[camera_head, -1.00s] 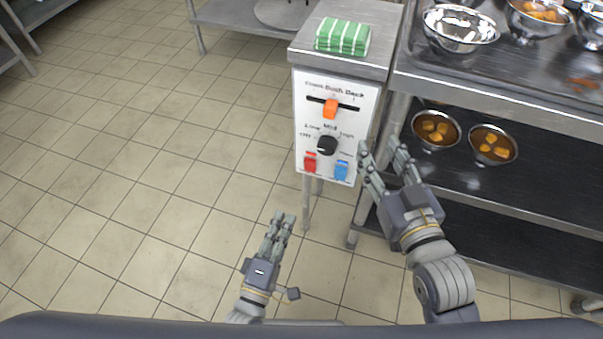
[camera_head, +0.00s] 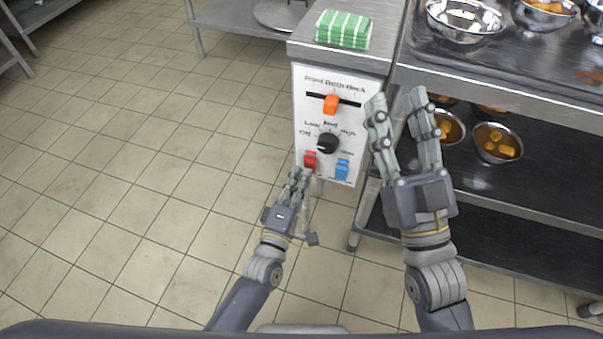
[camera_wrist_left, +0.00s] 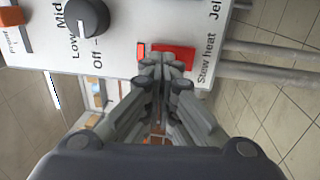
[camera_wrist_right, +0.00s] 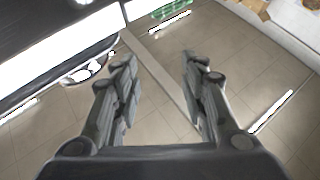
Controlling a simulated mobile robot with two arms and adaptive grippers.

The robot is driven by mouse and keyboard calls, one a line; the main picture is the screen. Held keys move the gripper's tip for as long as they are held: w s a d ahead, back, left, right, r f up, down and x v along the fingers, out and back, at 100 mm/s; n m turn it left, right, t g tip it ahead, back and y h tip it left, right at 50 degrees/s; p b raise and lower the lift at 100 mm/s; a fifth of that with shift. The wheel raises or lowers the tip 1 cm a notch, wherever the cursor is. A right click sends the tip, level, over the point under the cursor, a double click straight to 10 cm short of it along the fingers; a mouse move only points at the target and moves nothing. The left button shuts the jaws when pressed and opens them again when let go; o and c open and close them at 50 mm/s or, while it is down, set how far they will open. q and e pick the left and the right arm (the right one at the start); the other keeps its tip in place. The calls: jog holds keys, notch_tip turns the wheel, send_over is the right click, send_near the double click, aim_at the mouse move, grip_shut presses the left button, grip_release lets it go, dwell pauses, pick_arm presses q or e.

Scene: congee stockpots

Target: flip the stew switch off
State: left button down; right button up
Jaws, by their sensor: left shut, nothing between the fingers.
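The stew switch is the red rocker (camera_head: 310,160) at the lower left of the white control panel (camera_head: 312,110). In the left wrist view the red rocker (camera_wrist_left: 174,58) sits beside the label "Stew heat", with a small red light (camera_wrist_left: 141,49) next to it. My left gripper (camera_head: 299,172) is shut and empty, its fingertips at the lower edge of the red switch. In the left wrist view its fingertips (camera_wrist_left: 166,62) cover part of the switch; whether they touch cannot be told. My right gripper (camera_head: 398,100) is open and empty, right of the panel.
The panel also carries a blue switch (camera_head: 342,169), a black knob (camera_head: 328,143) and an orange slider (camera_head: 331,104). Green striped cloths (camera_head: 343,30) lie on top of the cabinet. A steel shelf (camera_head: 490,84) with bowls stands to the right. The floor at left is clear.

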pick_arm(q)
jog(key=shift+x, duration=0.8)
pick_arm(e)
jog(key=shift+s+r+t, duration=0.7)
jog(key=shift+r, duration=0.25)
